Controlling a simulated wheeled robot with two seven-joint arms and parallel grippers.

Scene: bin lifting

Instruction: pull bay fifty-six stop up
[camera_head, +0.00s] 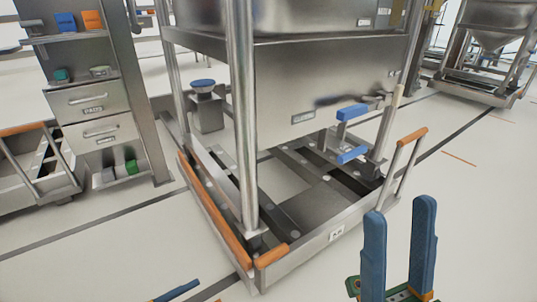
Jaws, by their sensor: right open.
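The bay is a low metal frame (318,243) with a small label plate (337,233) on its front beam; I cannot read the number. A hinged bar with an orange grip (412,136) stands tilted up at the bay's right corner and looks like the stop. My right gripper (399,208) has two blue fingers spread apart, empty, in front of and below the orange grip in the picture, not touching it. Only blue finger parts of my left gripper (178,291) show at the bottom edge; its opening is cut off.
A large steel bin (320,75) on posts stands over the bay, with blue handles (352,112) at its right. Orange strips (215,215) line the bay's left side. A drawer cabinet (95,100) stands left, another bin frame (490,60) back right. Floor at right is clear.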

